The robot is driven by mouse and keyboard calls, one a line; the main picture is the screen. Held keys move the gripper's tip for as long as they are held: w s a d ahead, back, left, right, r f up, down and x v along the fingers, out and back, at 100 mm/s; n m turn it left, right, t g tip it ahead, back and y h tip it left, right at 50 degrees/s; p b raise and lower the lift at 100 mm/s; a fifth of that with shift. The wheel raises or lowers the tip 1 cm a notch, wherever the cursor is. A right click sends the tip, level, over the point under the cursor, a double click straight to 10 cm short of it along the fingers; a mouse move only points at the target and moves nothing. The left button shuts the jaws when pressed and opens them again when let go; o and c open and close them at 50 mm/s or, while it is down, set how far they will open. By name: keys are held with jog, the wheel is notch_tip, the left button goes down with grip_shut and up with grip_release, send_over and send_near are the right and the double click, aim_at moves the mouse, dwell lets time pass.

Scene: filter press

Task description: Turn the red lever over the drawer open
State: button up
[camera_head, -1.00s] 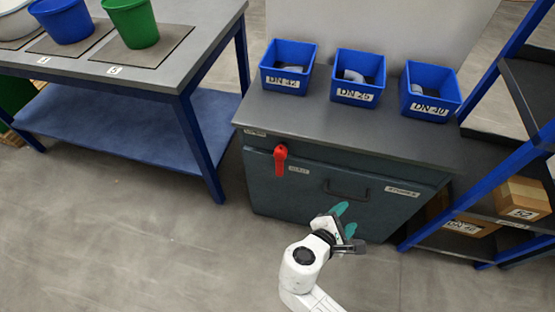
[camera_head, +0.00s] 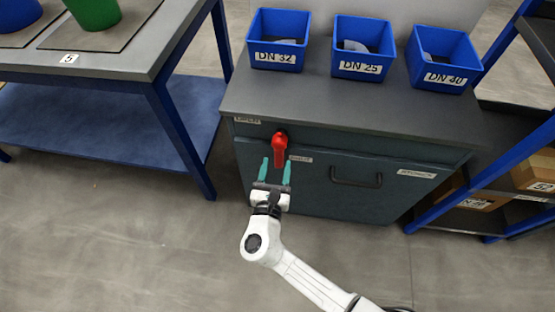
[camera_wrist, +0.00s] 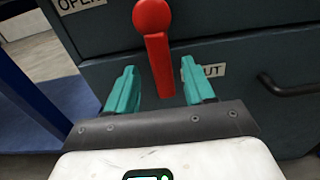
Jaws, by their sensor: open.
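The red lever (camera_head: 279,146) sits on the cabinet front near the left end of the drawer (camera_head: 340,180), its handle hanging down from a round hub. My gripper (camera_head: 276,166) is open, its teal fingers pointing up toward the lever, one to each side of it in the picture. In the wrist view the lever (camera_wrist: 157,50) hangs between the two fingertips (camera_wrist: 163,80), with a gap on both sides; no touch shows. The lever's lower end shows between the fingers. A label beside it reads partly "OPEN", and another ends in "UT".
The drawer has a dark bar handle (camera_head: 356,178) right of the lever. Blue bins (camera_head: 362,66) stand on the cabinet top (camera_head: 350,103). A blue-legged table (camera_head: 180,130) is at the left, a shelf rack (camera_head: 500,160) at the right. Grey floor in front is clear.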

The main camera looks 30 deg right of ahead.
aim_at(278, 158)
jog(key=shift+x, duration=1.55)
jog(key=shift+s, duration=0.1)
grip_shut()
